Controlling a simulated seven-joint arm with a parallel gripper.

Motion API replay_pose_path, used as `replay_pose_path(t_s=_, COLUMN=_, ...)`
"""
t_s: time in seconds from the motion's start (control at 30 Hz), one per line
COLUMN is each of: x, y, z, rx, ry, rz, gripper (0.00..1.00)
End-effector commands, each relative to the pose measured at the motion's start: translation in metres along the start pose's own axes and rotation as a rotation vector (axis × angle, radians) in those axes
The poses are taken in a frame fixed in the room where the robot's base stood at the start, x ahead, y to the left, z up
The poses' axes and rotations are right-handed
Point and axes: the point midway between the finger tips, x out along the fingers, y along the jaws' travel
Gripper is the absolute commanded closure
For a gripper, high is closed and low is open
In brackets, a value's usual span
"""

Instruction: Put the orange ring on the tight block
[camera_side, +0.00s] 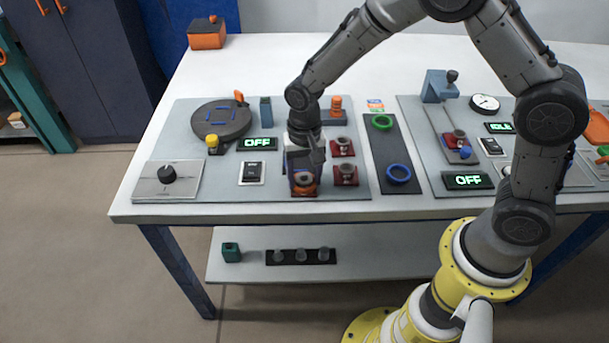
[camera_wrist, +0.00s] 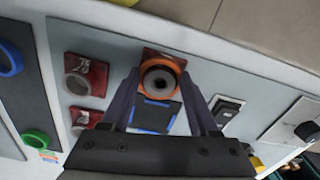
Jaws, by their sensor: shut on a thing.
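My gripper (camera_side: 304,172) points down at the front of the left grey panel. Its fingers, seen in the wrist view (camera_wrist: 161,80), are on either side of the orange ring (camera_wrist: 146,77) and shut on it. The ring also shows in the side view (camera_side: 304,190). It is at a red block (camera_wrist: 150,52), mostly covered, with a dark round centre visible inside the ring. I cannot tell whether the ring is fully seated. Two other red blocks (camera_side: 343,147) (camera_side: 346,175) with grey round tops stand to the right. Their markings are too small to read, so I cannot tell which is tight.
A dark strip right of the blocks holds a green ring (camera_side: 381,122) and a blue ring (camera_side: 398,174). A black switch (camera_side: 252,173) and a knob box (camera_side: 168,175) stand left of my gripper. Behind are an OFF display (camera_side: 257,143) and a round dark disc (camera_side: 222,119).

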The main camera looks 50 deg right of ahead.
Motion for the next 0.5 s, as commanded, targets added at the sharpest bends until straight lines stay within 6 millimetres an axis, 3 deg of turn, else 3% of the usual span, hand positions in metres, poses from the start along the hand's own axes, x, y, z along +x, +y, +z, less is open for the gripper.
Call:
replay_pose_path(t_s=0.33, x=0.0, y=0.0, z=0.0, rx=0.0, ry=0.0, rz=0.0, gripper=0.91)
replay_pose_path(t_s=0.37, x=0.0, y=0.0, z=0.0, rx=0.0, ry=0.0, rz=0.0, gripper=0.33)
replay_pose_path(t_s=0.5, x=0.0, y=0.0, z=0.0001, rx=0.0, ry=0.0, rz=0.0, gripper=0.08)
